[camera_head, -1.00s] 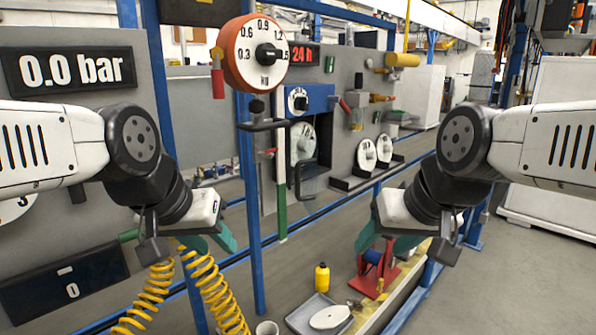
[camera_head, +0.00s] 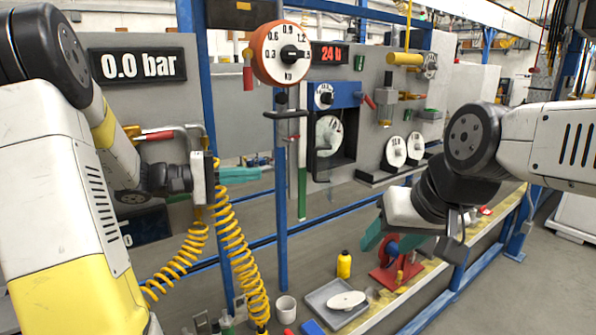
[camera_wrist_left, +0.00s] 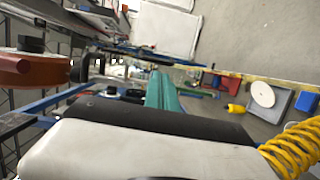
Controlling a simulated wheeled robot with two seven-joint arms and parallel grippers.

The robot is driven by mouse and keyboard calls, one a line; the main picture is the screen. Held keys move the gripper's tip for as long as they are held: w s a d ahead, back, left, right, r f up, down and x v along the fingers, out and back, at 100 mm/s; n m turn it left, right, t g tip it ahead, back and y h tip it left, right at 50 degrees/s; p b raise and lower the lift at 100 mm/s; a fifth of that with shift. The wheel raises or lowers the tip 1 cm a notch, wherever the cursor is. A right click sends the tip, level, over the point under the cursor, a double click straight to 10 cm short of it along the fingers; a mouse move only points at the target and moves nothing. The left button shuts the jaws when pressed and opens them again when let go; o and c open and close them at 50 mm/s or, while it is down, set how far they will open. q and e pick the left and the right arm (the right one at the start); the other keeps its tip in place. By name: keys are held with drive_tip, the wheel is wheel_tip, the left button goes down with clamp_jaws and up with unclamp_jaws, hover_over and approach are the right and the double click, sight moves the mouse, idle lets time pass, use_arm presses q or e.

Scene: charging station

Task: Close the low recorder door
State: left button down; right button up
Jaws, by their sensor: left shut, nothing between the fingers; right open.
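The recorder is a blue-topped housing (camera_head: 342,92) with a small dial, on the grey panel in the head view. Below the dial, a round white chart (camera_head: 328,134) shows in a dark recess. The low recorder door appears as a dark frame with a handle (camera_head: 313,168) at its lower left; how far it stands open is hard to tell. My left gripper (camera_head: 258,172) is shut and empty, left of the recorder and apart from it. Its teal fingers also show in the left wrist view (camera_wrist_left: 162,92). My right gripper (camera_head: 398,243) is open and empty, low at the right.
A blue post (camera_head: 281,220) and a dark bar handle (camera_head: 286,114) stand between my left gripper and the recorder. Yellow coiled hoses (camera_head: 238,250) hang by my left gripper. A yellow bottle (camera_head: 344,265), a grey tray (camera_head: 318,298) and a red reel stand (camera_head: 390,275) are below.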

use_arm(q)
approach(314, 156)
drive_tip(key=w+d+f, duration=0.2)
drive_tip(key=d+f, duration=0.1)
drive_tip(key=d, duration=0.3)
drive_tip(key=shift+w+t, duration=0.4)
drive_tip(key=shift+d, duration=0.1)
